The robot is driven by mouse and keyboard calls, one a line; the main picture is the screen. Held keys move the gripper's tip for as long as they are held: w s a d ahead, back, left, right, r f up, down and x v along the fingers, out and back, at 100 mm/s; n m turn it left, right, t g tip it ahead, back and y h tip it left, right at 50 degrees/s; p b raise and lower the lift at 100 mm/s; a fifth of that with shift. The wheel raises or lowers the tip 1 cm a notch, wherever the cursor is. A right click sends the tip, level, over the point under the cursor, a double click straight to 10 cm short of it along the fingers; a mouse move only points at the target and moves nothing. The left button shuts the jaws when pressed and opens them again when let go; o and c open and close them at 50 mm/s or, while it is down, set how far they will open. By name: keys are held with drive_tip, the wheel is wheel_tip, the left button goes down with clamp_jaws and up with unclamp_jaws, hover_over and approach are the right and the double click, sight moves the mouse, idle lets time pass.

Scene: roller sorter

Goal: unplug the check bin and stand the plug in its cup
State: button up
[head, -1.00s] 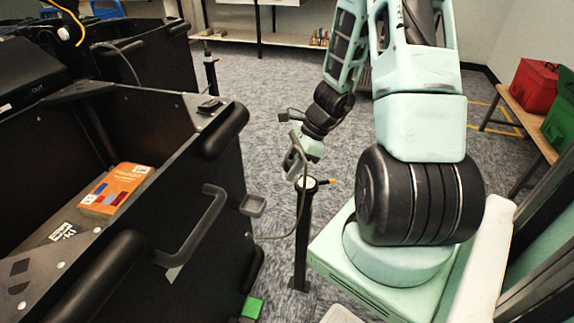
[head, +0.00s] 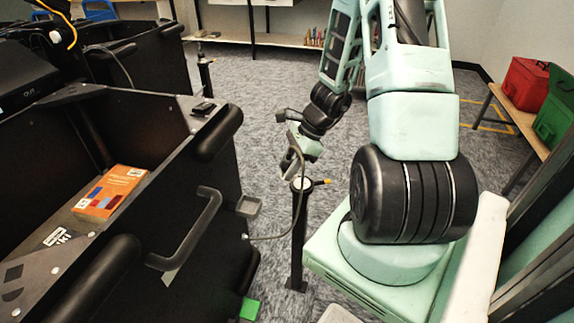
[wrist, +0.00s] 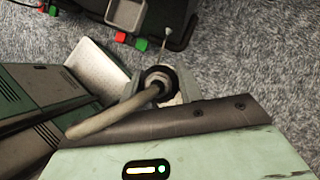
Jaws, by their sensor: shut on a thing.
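My gripper (head: 295,168) hangs just above and slightly left of the white top of a slim black post (head: 298,240), which has a small yellow-tipped arm. In the wrist view it is shut on the plug (wrist: 159,78), a dark round body with a grey cable (wrist: 100,118) running down to the left. In the head view the cable loops beside my gripper and runs left to the black bin (head: 215,240). The post's top (head: 302,184) looks like the cup. Whether the plug touches it cannot be told. The plug is mostly hidden in the head view.
An orange box (head: 112,190) lies inside the black bin, which has a grey handle (head: 192,235) and a small grey bracket (head: 248,206). Another dark bin (head: 150,50) stands behind. Red (head: 526,82) and green (head: 555,105) boxes rest on a bench at right. Carpet is clear beyond the post.

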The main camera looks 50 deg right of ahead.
drive_tip(key=shift+s+d+p, duration=0.25)
drive_tip(key=shift+s+d, duration=0.3)
drive_tip(key=shift+d, duration=0.35)
drive_tip(key=shift+s+d+p, duration=0.2)
drive_tip(key=shift+s+d, duration=0.3)
drive_tip(key=shift+d, duration=0.4)
idle(0.4)
drive_tip(key=shift+f, duration=0.25)
idle(0.7)
drive_tip(key=shift+f+b, duration=1.45)
drive_tip(key=shift+b, duration=0.05)
drive_tip(key=shift+f, duration=0.15)
drive_tip(key=o, duration=1.2)
drive_tip(key=shift+o, duration=0.2)
drive_tip(key=p+v, duration=0.3)
drive_tip(key=v, duration=1.4)
drive_tip(key=shift+r+p, duration=0.2)
drive_tip(key=shift+p, duration=0.2)
